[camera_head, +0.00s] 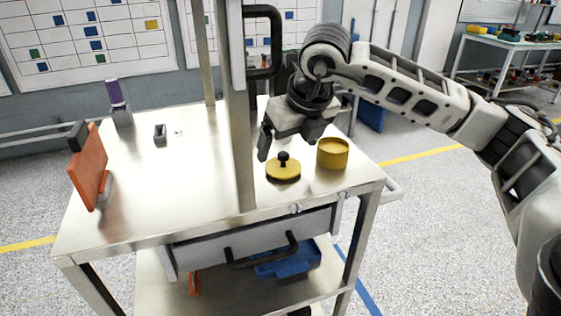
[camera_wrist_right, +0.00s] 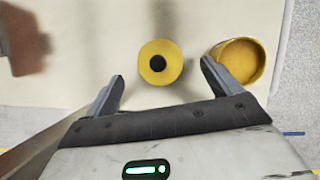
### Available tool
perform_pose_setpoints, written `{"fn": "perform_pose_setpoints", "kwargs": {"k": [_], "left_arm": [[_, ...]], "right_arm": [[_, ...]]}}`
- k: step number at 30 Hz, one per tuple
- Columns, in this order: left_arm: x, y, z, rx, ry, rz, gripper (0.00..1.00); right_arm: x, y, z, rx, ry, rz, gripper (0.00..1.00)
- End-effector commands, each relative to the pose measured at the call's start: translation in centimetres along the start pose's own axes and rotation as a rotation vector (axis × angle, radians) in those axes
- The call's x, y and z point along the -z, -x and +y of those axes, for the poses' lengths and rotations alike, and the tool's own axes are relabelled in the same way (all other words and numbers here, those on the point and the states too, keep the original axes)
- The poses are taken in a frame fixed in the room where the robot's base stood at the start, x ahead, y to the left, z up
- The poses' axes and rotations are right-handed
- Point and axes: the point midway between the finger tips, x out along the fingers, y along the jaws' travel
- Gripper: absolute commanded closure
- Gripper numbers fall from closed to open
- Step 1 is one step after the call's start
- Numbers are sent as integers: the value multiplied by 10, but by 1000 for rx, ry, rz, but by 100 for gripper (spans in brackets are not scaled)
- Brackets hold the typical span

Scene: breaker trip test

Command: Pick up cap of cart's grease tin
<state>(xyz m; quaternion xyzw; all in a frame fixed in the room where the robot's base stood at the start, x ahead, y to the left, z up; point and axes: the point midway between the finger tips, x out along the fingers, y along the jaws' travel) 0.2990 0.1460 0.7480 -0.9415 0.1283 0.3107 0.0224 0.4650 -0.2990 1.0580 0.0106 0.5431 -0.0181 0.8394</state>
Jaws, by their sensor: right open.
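The cap (camera_head: 283,171) is a yellow disc with a black knob, lying on the cart top beside the open yellow grease tin (camera_head: 332,154). My right gripper (camera_head: 288,147) is open and empty, above and a little behind the cap in the head view. In the right wrist view the cap (camera_wrist_right: 160,65) lies beyond and between the fingertips of my right gripper (camera_wrist_right: 160,75), apart from both. The tin (camera_wrist_right: 242,60) is to the right there, partly behind the right finger. My left gripper is not in view.
The metal cart top (camera_head: 175,190) has an upright post (camera_head: 238,120) close left of the cap. An orange block (camera_head: 89,170), a purple-topped item (camera_head: 117,100) and a small grey holder (camera_head: 160,134) stand at the left. The middle left of the top is clear.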

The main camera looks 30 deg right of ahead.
Motion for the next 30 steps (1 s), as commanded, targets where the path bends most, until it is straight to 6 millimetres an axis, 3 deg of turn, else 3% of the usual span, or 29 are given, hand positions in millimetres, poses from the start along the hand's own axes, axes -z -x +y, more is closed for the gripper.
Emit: {"fn": "perform_pose_setpoints", "kwargs": {"k": [9,17,22,30], "left_arm": [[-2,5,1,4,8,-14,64],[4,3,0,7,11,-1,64],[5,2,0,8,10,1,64],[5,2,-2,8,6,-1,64]], "right_arm": [[-2,-42,2,-3,1,3,10],[-2,-46,2,-3,2,1,10],[-2,-46,3,-3,2,1,54],[-2,-46,3,-3,2,0,58]]}}
